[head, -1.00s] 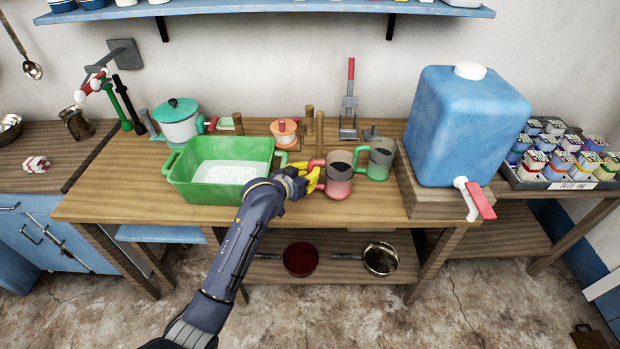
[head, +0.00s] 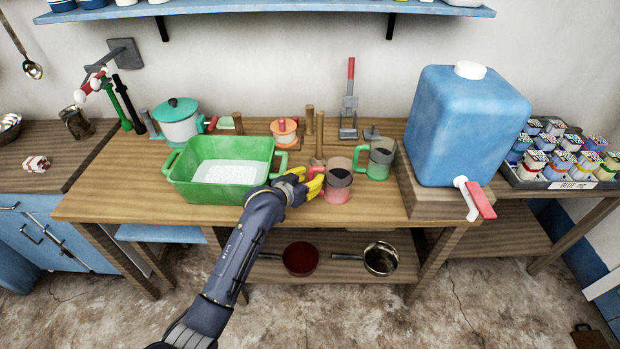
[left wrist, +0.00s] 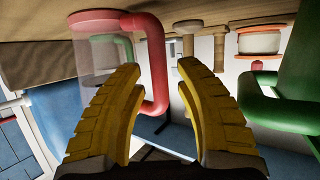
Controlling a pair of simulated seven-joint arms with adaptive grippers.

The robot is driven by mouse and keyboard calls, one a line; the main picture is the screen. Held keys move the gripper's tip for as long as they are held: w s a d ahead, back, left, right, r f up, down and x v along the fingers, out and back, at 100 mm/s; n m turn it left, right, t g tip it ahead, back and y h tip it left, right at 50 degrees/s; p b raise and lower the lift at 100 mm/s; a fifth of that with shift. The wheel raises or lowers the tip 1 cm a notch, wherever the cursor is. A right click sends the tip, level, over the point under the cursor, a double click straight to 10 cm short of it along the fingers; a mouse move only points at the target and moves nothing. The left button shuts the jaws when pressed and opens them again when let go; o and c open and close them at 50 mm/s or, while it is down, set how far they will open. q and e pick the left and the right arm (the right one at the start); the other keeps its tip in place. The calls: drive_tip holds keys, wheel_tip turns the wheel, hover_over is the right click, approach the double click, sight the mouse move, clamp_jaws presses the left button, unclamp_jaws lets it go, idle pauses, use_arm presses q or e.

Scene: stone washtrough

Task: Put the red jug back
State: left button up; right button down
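The red jug (head: 338,186) stands upright on the wooden table, right of the green basin (head: 212,188), with a see-through greyish upper part. A similar jug with a green handle (head: 382,160) stands just behind it to the right. My left gripper (head: 314,184) is at the red jug's left side, by its handle. In the left wrist view my gripper (left wrist: 160,70) is open, its yellow fingers apart with the red handle (left wrist: 157,65) showing between and beyond the tips. I cannot tell whether they touch. My right gripper is not in view.
Wooden pegs (head: 319,135) and an orange pot (head: 284,133) stand behind my gripper. A big blue water container (head: 465,125) with a red-handled tap is to the right. A teal-lidded pot (head: 178,124) stands at the back left. The table front before the jugs is clear.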

use_arm(q)
drive_tip(key=shift+s+a+r, duration=0.1)
drive_tip(key=shift+r, duration=0.1)
drive_tip(key=v, duration=1.1)
drive_tip(key=shift+s+a+r, duration=0.15)
drive_tip(key=shift+s, duration=0.15)
